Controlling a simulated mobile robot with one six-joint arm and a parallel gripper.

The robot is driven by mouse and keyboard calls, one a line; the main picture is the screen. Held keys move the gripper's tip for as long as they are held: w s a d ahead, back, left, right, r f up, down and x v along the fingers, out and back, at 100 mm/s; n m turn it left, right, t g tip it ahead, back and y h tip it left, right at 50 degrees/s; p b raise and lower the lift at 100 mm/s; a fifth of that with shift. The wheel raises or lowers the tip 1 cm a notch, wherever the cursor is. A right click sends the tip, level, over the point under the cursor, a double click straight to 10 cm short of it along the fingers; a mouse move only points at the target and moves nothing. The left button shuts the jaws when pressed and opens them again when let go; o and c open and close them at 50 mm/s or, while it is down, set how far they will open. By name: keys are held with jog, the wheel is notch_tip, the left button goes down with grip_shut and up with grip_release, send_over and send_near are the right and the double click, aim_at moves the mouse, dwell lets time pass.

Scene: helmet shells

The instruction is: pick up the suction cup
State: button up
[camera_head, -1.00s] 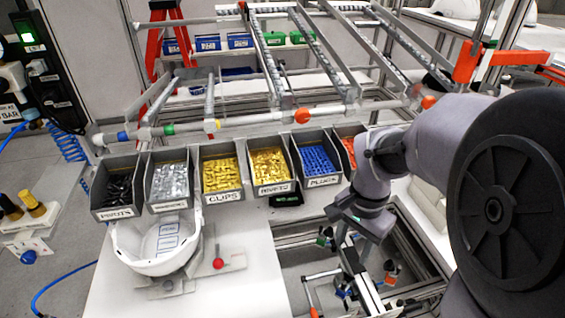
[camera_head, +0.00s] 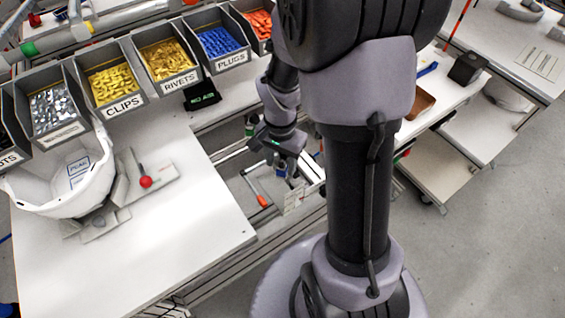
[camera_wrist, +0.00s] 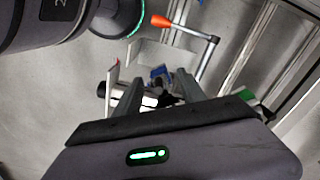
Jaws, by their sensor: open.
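My gripper (camera_wrist: 150,85) is open in the wrist view, its two grey fingers pointing away from the camera. A small blue piece (camera_wrist: 159,73) shows between and beyond the fingers, beside a dark and pale cylinder (camera_wrist: 130,95); I cannot tell whether either is the suction cup, or whether a finger touches them. In the head view my gripper (camera_head: 285,160) hangs over the opening to the right of the white table. A small blue part (camera_head: 281,170) shows just below it. No suction cup can be clearly made out.
An orange-tipped crank (camera_wrist: 185,30) stands close to the fingers; it also shows in the head view (camera_head: 258,195). Metal rails line the opening. A white helmet shell (camera_head: 65,180) sits in a fixture with a red knob (camera_head: 146,182). Bins of parts (camera_head: 115,85) stand behind.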

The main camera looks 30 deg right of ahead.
jog(key=shift+r, duration=0.1)
grip_shut()
dwell(0.3)
